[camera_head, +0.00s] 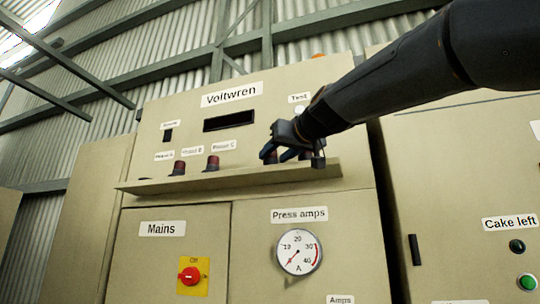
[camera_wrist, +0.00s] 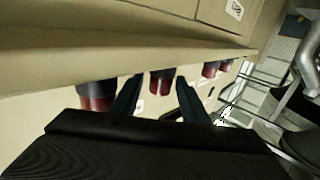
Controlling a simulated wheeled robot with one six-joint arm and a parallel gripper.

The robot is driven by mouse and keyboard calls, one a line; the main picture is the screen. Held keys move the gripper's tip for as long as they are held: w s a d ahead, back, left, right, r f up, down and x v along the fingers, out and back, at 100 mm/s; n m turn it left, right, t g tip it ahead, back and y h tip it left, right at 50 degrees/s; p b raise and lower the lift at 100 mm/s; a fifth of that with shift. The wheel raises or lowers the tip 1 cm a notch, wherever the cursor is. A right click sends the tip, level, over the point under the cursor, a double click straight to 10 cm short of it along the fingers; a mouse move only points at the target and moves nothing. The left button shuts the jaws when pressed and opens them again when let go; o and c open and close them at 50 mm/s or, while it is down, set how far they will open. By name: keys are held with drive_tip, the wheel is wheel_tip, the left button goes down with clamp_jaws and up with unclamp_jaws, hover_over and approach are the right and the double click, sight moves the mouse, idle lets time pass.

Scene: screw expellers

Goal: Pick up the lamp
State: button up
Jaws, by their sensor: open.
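Several red lamps with dark bases stand on the cabinet's narrow shelf (camera_head: 230,178). Two are clear of my gripper in the head view, a left one (camera_head: 178,168) and one beside it (camera_head: 212,163); others are partly hidden by my gripper (camera_head: 279,156). The wrist view looks upside down, with the lamps hanging below the shelf. There my gripper (camera_wrist: 158,92) is open, and one lamp (camera_wrist: 162,81) shows in the gap between its two fingers. I cannot tell whether they touch it. Another lamp (camera_wrist: 97,95) is just left of the fingers, and two smaller ones (camera_wrist: 210,69) are farther right.
The Voltwren panel (camera_head: 231,95) rises behind the shelf. Below are the yellow and red Mains switch (camera_head: 191,276) and the Press amps dial (camera_head: 299,251). A Cake left cabinet (camera_head: 450,190) stands at the right.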

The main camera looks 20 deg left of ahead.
drive_tip(key=shift+p+x, duration=0.65)
drive_tip(key=shift+x, duration=0.85)
drive_tip(key=shift+s+a+r, duration=0.1)
drive_tip(key=shift+s, duration=0.05)
drive_tip(key=c, duration=0.8)
drive_tip(key=shift+c, duration=0.2)
drive_tip(key=shift+r, duration=0.1)
